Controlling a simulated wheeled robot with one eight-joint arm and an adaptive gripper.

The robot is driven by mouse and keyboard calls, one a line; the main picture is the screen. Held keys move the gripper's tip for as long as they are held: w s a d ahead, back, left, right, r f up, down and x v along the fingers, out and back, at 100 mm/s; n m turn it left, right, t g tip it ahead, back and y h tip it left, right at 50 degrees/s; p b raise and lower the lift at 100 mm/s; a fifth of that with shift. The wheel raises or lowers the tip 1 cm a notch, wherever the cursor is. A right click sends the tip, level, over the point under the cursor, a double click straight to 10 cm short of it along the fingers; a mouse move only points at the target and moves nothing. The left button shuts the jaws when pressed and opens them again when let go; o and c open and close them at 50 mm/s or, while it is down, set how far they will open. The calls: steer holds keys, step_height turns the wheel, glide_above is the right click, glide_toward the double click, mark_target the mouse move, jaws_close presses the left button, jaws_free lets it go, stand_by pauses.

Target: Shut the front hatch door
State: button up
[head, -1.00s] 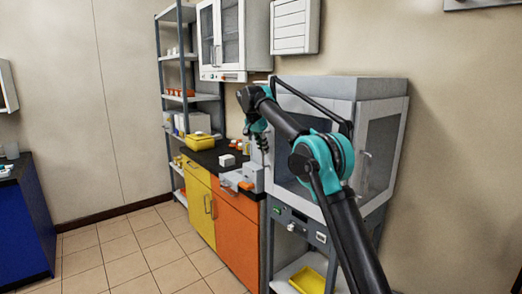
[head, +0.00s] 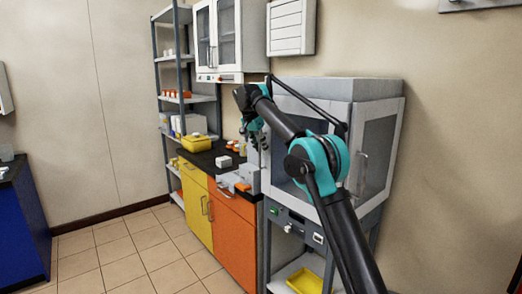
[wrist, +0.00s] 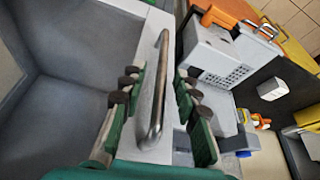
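The grey bench cabinet (head: 374,88) stands at the right in the head view. Its front hatch door (wrist: 183,12) shows close up in the wrist view, with a pale frame, a grey panel and a long metal handle (wrist: 155,92). My gripper (wrist: 157,82) is open, with its dark-tipped green fingers on either side of the handle; contact is unclear. In the head view my gripper (head: 254,135) is at the door's left edge, and my arm covers much of the front. I cannot tell how far the door is ajar.
A second glazed face with a handle (head: 363,172) is on the cabinet's right side. A counter with yellow (head: 196,203) and orange (head: 232,235) fronts adjoins on the left, holding a grey device (wrist: 232,58) close to my gripper. The tiled floor (head: 130,255) in front is clear.

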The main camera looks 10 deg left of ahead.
steer(key=v, duration=0.6)
steer(key=shift+d+r, duration=0.1)
steer(key=shift+r, duration=0.05)
